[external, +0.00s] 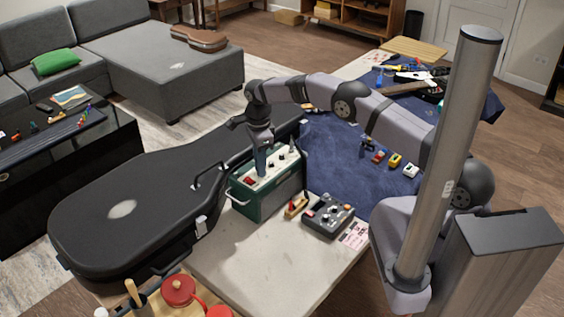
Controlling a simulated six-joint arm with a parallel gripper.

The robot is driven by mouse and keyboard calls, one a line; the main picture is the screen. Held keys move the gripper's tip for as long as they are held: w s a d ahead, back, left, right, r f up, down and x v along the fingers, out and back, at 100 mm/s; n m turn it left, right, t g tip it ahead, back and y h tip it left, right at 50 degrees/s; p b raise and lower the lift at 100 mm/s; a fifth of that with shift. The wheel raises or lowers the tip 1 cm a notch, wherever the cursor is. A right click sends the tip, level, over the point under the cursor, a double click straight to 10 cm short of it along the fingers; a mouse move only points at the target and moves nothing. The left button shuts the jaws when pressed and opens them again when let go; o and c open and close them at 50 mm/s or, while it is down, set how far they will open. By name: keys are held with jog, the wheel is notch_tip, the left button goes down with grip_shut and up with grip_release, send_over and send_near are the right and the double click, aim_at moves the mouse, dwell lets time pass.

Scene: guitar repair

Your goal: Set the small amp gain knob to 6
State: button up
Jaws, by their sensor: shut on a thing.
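The small amp (278,199) is a dark green box with a pale top panel. It stands on the light table beside the black guitar case. Small dark knobs (282,159) and a red part (249,181) show on its panel. My gripper (262,174) points down onto the panel, just right of the red part. It is shut on a knob there, which its fingers hide. I cannot tell from this view whether that is the gain knob, or read any number or pointer.
The large black guitar case (160,190) lies to the left, close to the amp. A grey multi-knob pedal unit (328,216) and a small red-and-wood item (296,207) are right of the amp. Small pedals (395,161) sit on the blue cloth (335,170). The table front (250,275) is clear.

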jog(key=o, duration=0.5)
jog(key=n, duration=0.4)
jog(key=shift+n, duration=0.3)
jog(key=n, duration=0.4)
jog(key=shift+c, duration=0.4)
jog(key=c, duration=0.4)
